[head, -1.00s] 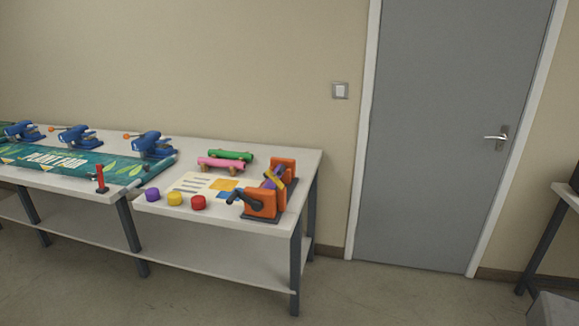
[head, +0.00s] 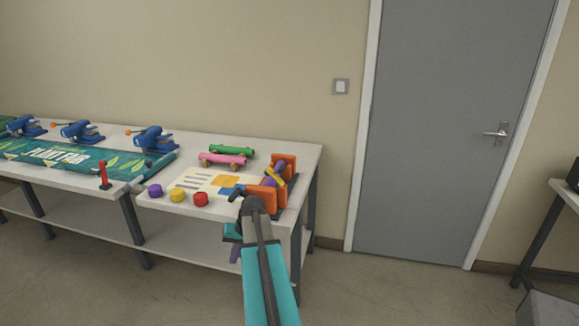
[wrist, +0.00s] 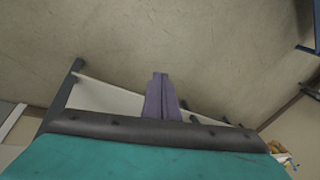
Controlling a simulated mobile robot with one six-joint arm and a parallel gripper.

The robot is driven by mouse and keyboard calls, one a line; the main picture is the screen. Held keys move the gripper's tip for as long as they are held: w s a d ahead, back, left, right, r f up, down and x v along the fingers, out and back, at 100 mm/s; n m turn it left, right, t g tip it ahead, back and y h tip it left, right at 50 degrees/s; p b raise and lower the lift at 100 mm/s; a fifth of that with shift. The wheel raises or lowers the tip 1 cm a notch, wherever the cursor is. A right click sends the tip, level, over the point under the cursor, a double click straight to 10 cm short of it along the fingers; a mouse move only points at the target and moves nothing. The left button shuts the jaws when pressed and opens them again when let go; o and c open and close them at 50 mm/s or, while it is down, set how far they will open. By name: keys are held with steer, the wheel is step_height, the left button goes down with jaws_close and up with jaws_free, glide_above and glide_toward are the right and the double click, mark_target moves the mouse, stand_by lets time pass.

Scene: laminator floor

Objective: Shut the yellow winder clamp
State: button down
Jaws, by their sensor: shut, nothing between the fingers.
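The yellow clamp (head: 275,177) is a short bar set slanting across the purple roll of the orange winder (head: 284,162), at the right end of the workbench. It is too small to tell how far open it stands. My arm rises from the bottom of the head view and covers the winder's front part. My gripper (head: 234,255) hangs in front of the bench's edge, below the bench top and apart from the clamp, partly hidden by my arm. In the wrist view my gripper's purple fingers (wrist: 160,78) are together and empty, pointing towards the floor.
On the bench (head: 308,155) lie a printed sheet (head: 205,183), purple, yellow and red pucks (head: 201,199), and pink and green rolls (head: 231,150). Floor by the grey door (head: 450,130) is clear.

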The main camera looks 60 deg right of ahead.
steer(key=s+d+r, duration=0.2)
steer(key=d+r, duration=0.3)
steer(key=s+d+r+m+t+h+p, duration=0.1)
steer(key=s+d+r, duration=0.1)
steer(key=d+r, duration=0.3)
steer(key=s+d+r+m+t, duration=0.1)
steer(key=s+d+r, duration=0.1)
steer(key=d+r, duration=0.2)
steer(key=shift+d+r+h+p, duration=0.15)
steer(key=shift+d+r+h, duration=0.05)
steer(key=shift+r, duration=0.5)
steer(key=shift+d+r+h+p, duration=0.15)
steer(key=shift+d+r+h, duration=0.05)
steer(key=shift+r, duration=0.5)
steer(key=s+d+r+h, duration=0.1)
steer(key=s+d+r, duration=0.4)
steer(key=r, duration=0.3)
steer(key=s+d+r+m+t+h+p, duration=0.1)
steer(key=s+d+r, duration=0.4)
steer(key=r, duration=0.4)
steer(key=shift+s+m, duration=0.25)
steer(key=shift+m, duration=0.05)
steer(key=shift+d+p, duration=0.1)
steer(key=shift+p, duration=0.2)
steer(key=w+d+f+p, duration=0.1)
steer(key=w+f+p, duration=0.3)
steer(key=w+f, duration=0.3)
steer(key=shift+w, duration=1.35)
steer(key=shift+f, duration=0.1)
